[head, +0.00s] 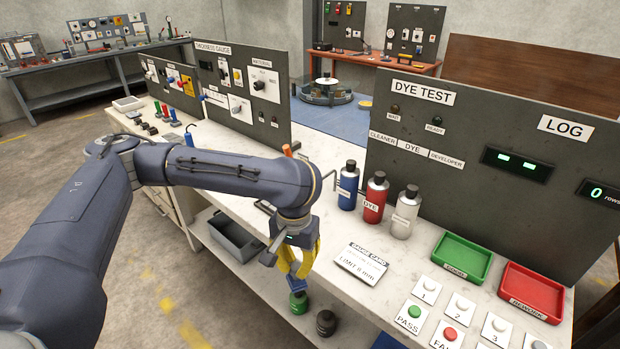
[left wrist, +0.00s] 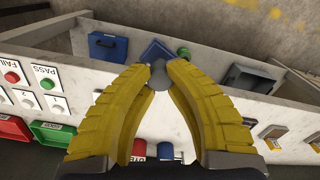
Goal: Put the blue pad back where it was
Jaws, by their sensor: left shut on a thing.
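My left gripper (head: 299,266) is shut, its yellow fingers pointing down past the front edge of the white bench. It holds the blue pad (head: 297,283), which shows small below the fingertips in the head view. In the left wrist view, a grey round part lies between the fingertips (left wrist: 159,72), and the blue pad (left wrist: 154,48) shows beyond it, partly hidden by the fingers. I cannot tell exactly how the grey part joins the pad. My right gripper is in neither view.
Below are a green-topped item (head: 298,303), a dark item (head: 325,322) and a grey bin (head: 235,236). Blue (head: 347,186), red (head: 375,198) and white bottles (head: 404,213) stand on the bench. A gauge card (head: 362,262) and green (head: 462,258) and red trays (head: 532,291) lie rightward.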

